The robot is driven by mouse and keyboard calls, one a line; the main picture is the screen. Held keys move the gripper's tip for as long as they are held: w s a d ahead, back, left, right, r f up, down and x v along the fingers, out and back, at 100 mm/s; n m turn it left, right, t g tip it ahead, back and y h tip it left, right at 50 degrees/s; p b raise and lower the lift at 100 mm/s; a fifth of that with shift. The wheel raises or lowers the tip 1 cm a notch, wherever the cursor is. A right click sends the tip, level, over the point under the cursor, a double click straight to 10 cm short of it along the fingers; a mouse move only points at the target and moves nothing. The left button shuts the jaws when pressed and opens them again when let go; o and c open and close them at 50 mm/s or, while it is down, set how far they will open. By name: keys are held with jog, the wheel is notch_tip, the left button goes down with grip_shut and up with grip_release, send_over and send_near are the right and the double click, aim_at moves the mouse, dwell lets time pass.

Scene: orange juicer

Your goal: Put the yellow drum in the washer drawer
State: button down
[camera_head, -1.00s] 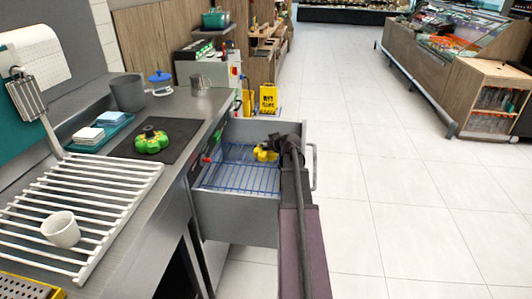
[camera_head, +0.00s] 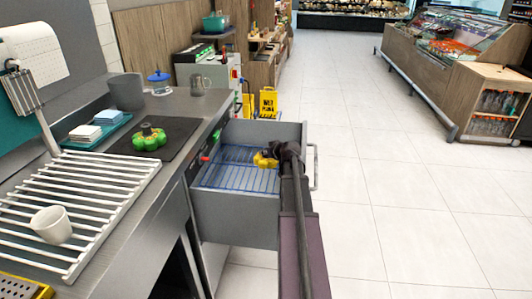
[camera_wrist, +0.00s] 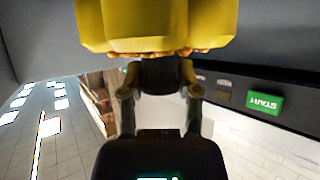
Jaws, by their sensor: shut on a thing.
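The yellow drum (camera_head: 264,160) is a lobed yellow piece, held inside the outline of the open washer drawer (camera_head: 236,218). My gripper (camera_head: 279,153) is shut on it from the right, near the drawer's front panel. In the wrist view the drum (camera_wrist: 155,25) fills the top centre, at the ends of my gripper's fingers (camera_wrist: 160,72). The drawer is a grey box with a blue wire rack (camera_head: 240,178) inside. My arm hides part of the drawer's right side. I cannot tell whether the drum touches the rack.
A green lobed drum (camera_head: 149,138) sits on a black mat left of the drawer. The counter also bears a white rack (camera_head: 80,190) with a cup (camera_head: 51,224). A green START button (camera_wrist: 264,103) shows in the wrist view. The floor right is clear.

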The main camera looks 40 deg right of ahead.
jog(key=shift+f+b, duration=0.5)
jog(key=shift+f, duration=0.05)
jog(key=shift+c, duration=1.5)
grip_release()
jog(key=shift+r, duration=0.15)
jog(key=shift+r+p, duration=0.6)
jog(key=shift+p, duration=0.15)
jog(key=p+v, duration=0.3)
jog(key=v, duration=0.4)
jog(key=shift+s, duration=0.25)
